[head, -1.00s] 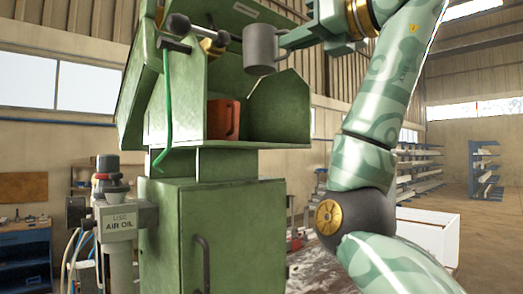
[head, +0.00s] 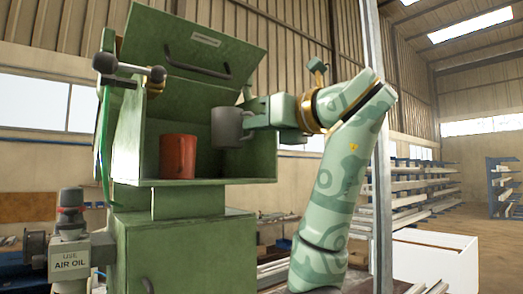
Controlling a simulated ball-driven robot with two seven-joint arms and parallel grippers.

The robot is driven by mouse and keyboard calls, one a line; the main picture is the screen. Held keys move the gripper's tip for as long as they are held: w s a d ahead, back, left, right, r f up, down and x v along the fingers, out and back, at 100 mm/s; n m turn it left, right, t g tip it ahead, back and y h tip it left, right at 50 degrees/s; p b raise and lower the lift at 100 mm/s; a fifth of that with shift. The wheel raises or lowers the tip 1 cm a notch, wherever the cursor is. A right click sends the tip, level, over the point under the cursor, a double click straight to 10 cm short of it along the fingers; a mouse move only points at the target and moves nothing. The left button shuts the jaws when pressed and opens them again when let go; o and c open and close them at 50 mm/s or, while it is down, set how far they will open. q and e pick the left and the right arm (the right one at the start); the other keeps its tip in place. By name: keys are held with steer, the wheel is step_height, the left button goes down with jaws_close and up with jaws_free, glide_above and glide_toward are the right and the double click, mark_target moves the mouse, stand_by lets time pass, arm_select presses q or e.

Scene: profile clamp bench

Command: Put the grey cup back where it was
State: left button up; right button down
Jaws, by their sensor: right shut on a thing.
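The grey cup (head: 227,128) is upright at the open front of the green box (head: 262,160). Its base is higher than the base of the red cup (head: 179,157), which stands on the box floor to its left. The two cups are apart. My right gripper (head: 251,121) comes in from the right and is shut on the grey cup at its right side. I cannot tell how deep in the box the grey cup is. My left gripper is not in view.
The box's lid (head: 195,42) is raised, with a dark handle. The box's right wall is close to my right gripper. An air-oil unit (head: 70,245) stands at lower left. A white bin (head: 437,262) and racks are at right. Free floor shows beside the red cup.

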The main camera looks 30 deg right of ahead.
steer(key=shift+w+d+f, duration=0.25)
steer(key=shift+f, duration=0.25)
steer(key=shift+w+d+f, duration=0.25)
steer(key=shift+f, duration=0.2)
steer(key=shift+w+d+f+p, duration=0.15)
steer(key=shift+f+p, duration=0.2)
steer(key=shift+f, duration=0.65)
steer(key=shift+w+d+f+p, duration=0.1)
steer(key=shift+f+p, duration=0.25)
steer(key=shift+f, duration=0.6)
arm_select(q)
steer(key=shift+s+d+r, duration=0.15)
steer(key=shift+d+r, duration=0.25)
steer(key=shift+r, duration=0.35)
arm_select(e)
steer(key=shift+s+a, duration=0.1)
steer(key=shift+f, duration=0.15)
steer(key=c, duration=1.9)
jaws_free()
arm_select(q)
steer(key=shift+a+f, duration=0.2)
arm_select(e)
steer(key=shift+o, duration=0.3)
